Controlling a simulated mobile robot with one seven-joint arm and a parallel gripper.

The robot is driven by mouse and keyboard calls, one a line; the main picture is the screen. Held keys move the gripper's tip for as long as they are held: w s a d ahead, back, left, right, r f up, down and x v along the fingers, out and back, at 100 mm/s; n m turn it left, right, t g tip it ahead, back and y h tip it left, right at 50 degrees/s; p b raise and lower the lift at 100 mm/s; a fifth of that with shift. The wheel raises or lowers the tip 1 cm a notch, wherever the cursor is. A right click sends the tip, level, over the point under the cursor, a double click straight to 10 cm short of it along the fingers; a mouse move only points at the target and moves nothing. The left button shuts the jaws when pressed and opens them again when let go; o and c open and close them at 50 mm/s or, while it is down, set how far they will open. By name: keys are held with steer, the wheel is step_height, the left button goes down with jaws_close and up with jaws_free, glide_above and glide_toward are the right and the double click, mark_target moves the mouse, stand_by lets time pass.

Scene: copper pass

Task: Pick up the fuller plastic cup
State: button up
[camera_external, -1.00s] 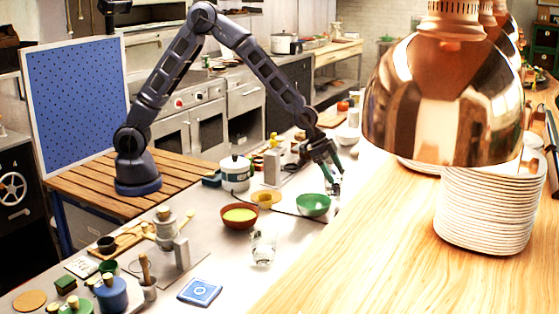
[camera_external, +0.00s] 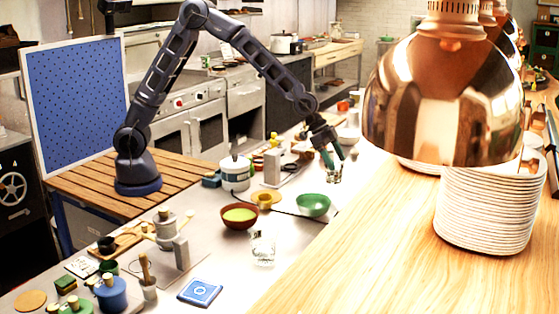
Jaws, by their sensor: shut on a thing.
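My gripper (camera_external: 333,165) is shut on a small clear plastic cup (camera_external: 334,177) and holds it upright above the counter, behind and right of the green bowl. The fingers hide part of this cup's upper side. A second clear cup (camera_external: 263,248) stands upright on the counter nearer the camera, well apart from my gripper. Both cups are see-through and small in view, so I cannot tell how full each one is.
A green bowl (camera_external: 313,205) and a brown bowl with yellow contents (camera_external: 239,216) stand near the cups. A white pot (camera_external: 236,173) is behind them. The wooden counter (camera_external: 330,270) with stacked plates (camera_external: 487,205) and a copper lamp (camera_external: 440,100) borders the right side.

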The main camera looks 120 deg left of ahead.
step_height(320, 180, up, 15)
stand_by(1.1)
